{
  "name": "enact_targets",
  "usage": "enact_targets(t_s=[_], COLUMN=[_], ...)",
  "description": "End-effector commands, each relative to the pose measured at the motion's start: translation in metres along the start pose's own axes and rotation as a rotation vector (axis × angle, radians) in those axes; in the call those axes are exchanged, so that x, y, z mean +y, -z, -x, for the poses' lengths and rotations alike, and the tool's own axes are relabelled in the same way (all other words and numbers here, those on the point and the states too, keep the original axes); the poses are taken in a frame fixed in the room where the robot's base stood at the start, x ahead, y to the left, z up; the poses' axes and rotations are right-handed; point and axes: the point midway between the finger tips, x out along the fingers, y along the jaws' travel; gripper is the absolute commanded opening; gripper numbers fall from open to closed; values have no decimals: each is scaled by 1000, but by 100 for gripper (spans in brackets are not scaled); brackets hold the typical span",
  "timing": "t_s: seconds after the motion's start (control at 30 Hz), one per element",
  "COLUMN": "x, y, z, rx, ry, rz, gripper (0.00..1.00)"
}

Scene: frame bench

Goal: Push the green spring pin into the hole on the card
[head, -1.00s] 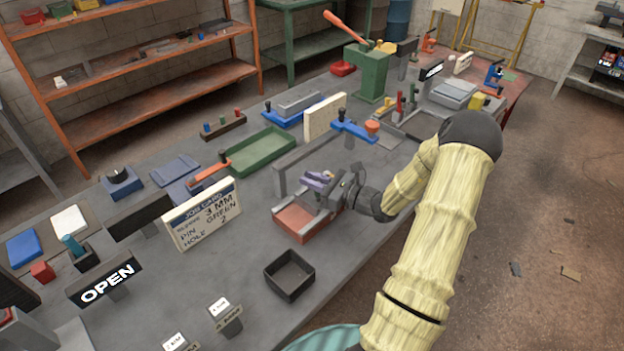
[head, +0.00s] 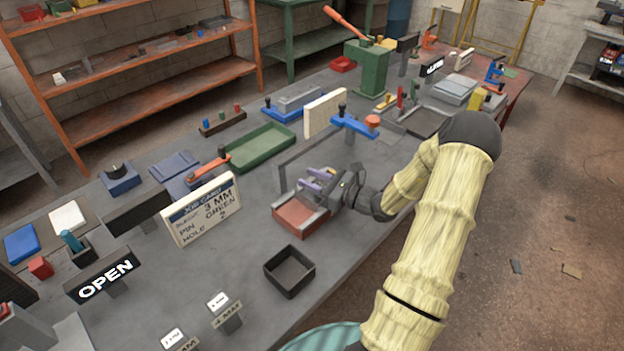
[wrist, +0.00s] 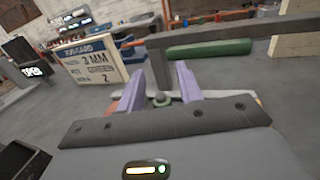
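The job card (head: 200,210) stands upright left of my gripper and reads 3 MM, GREEN and hole 2. It also shows in the wrist view (wrist: 92,64). My gripper (head: 317,182) is low over a red tray-like fixture (head: 298,214). In the wrist view, its two purple fingers (wrist: 160,88) stand apart. A small greenish round thing (wrist: 162,100) shows between them; I cannot tell whether they touch it. No numbered hole can be made out.
A grey bar frame (head: 310,158) rises just behind my gripper. A green tray (head: 262,148) lies beyond it, and a blue clamp (head: 352,124) stands to the right. An empty black box (head: 289,271) sits in front. The bench between card and box is clear.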

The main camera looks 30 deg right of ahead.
Motion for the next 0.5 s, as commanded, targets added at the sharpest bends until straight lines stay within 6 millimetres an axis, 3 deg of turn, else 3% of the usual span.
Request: enact_targets(t_s=[0.33, 0.5], x=[0, -1], y=[2, 4], z=[2, 16], rx=[5, 7], ry=[0, 4], rz=[-3, -3], gripper=[42, 42])
